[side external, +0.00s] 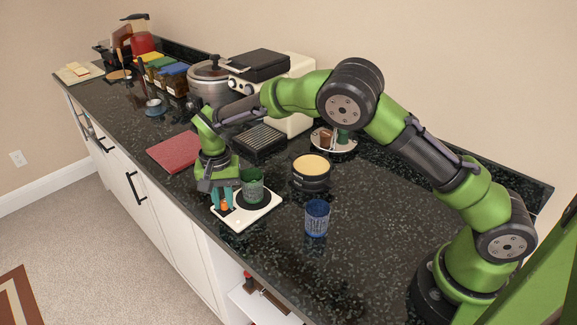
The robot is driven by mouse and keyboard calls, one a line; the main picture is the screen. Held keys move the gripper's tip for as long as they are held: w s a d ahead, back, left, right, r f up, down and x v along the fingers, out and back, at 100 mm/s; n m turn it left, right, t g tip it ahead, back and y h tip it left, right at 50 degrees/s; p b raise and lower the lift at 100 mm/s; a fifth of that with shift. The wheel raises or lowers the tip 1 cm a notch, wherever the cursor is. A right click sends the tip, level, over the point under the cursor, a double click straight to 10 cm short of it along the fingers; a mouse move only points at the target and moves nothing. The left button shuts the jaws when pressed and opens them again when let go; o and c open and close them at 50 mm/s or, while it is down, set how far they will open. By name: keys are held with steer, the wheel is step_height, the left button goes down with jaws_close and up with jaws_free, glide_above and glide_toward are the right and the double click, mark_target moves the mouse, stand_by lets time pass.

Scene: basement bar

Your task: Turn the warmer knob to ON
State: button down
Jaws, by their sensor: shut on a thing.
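The warmer (239,221) is a white square plate with a dark round pad, near the front edge of the counter. A green glass (252,186) stands upright on its pad. A small orange knob (226,206) shows at the warmer's left side. My gripper (222,199) points down over that side, with teal fingers shut on the knob. The fingers partly hide the knob, and its pointer and any ON marking are too small to make out.
A blue glass (317,218) stands right of the warmer, and a dark round dish with a yellowish top (311,173) behind it. A red mat (175,151) lies to the left. A black grill tray (259,143) sits behind my gripper. The counter's right part is clear.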

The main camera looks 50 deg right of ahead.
mark_target(224, 201)
stand_by(0.4)
steer(key=c, duration=1)
jaws_free()
steer(key=shift+r, duration=0.1)
step_height(224, 201, up, 17)
steer(key=shift+f, duration=0.1)
